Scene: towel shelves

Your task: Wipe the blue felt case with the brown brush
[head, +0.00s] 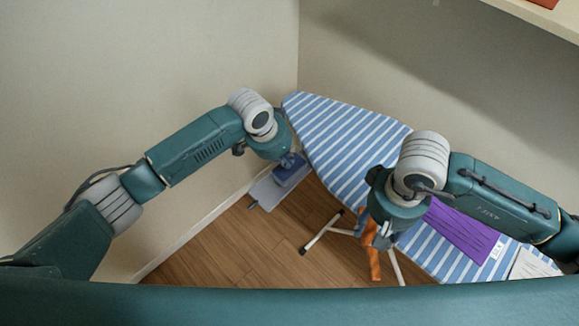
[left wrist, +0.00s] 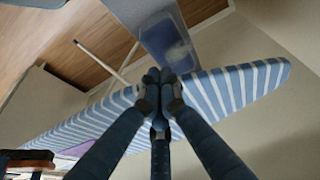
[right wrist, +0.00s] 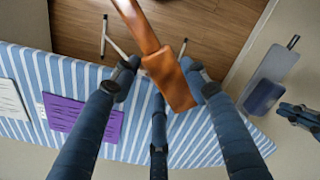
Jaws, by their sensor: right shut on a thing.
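The blue felt case (head: 290,172) lies on the grey rest (head: 264,193) at the ironing board's narrow end. The case also shows in the right wrist view (right wrist: 264,97) and in the left wrist view (left wrist: 172,48), where it looks blurred. My left gripper (head: 291,160) is just above the case, its fingertips drawn together (left wrist: 160,78); I cannot tell whether they touch the case. My right gripper (right wrist: 165,75) is shut on the brown brush (right wrist: 168,82), away from the case. The brush (head: 374,264) points down in the head view; the gripper hides part of it.
The blue-and-white striped ironing board (head: 340,140) stands along the wall on white legs (head: 320,232). A purple cloth (head: 460,230) and a white sheet (head: 530,265) lie on it. A pale shelf (head: 540,15) is at upper right. Wooden floor (head: 240,245) is clear in front.

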